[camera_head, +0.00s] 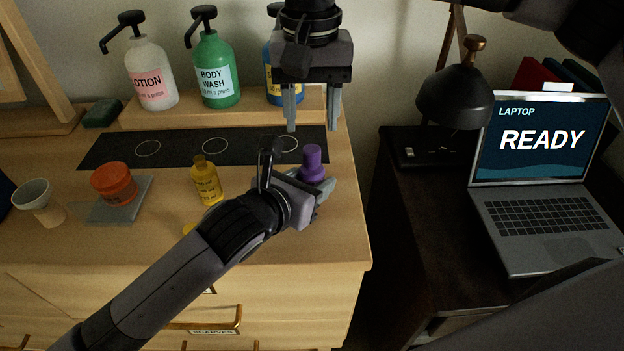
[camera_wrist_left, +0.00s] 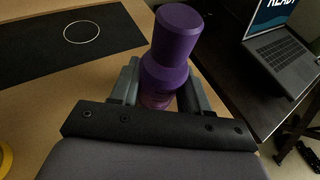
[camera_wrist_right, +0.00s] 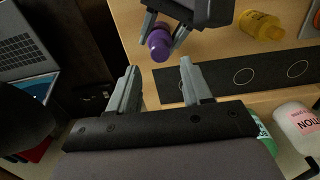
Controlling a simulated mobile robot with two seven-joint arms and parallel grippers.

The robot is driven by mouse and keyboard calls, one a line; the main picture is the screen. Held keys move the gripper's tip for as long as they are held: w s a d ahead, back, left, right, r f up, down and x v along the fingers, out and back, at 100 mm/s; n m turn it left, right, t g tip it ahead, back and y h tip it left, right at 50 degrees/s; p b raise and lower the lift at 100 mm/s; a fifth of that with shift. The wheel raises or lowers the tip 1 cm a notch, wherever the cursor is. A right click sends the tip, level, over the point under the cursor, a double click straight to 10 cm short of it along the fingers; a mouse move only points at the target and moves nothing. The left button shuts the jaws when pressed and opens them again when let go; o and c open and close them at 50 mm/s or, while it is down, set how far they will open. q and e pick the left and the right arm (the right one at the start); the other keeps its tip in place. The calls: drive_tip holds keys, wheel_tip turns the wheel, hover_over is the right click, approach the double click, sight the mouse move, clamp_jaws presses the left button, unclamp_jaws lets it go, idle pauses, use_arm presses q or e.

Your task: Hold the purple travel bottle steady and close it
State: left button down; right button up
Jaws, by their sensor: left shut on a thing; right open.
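The purple travel bottle (camera_head: 313,163) stands near the right end of the wooden dresser top. It also shows in the left wrist view (camera_wrist_left: 171,62) with a purple cap on top, and in the right wrist view (camera_wrist_right: 159,41). My left gripper (camera_head: 322,196) is shut on the bottle's body, below the cap. Its lower part is hidden by the gripper. Whether the cap is fully seated I cannot tell. My right gripper (camera_head: 311,122) is open and empty, pointing down, behind and above the bottle. Its fingers (camera_wrist_right: 157,88) are apart with nothing between them.
A yellow bottle (camera_head: 207,181), an orange jar (camera_head: 114,183) and a beige cup (camera_head: 39,202) stand to the left. Pump bottles (camera_head: 215,72) line the back shelf. A black mat (camera_head: 180,150) with white circles lies behind. A lamp (camera_head: 455,97) and laptop (camera_head: 543,150) are at right.

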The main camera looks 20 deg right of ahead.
sight(312, 149)
wheel_tip(312, 149, down, 7)
drive_tip(key=shift+r, duration=0.2)
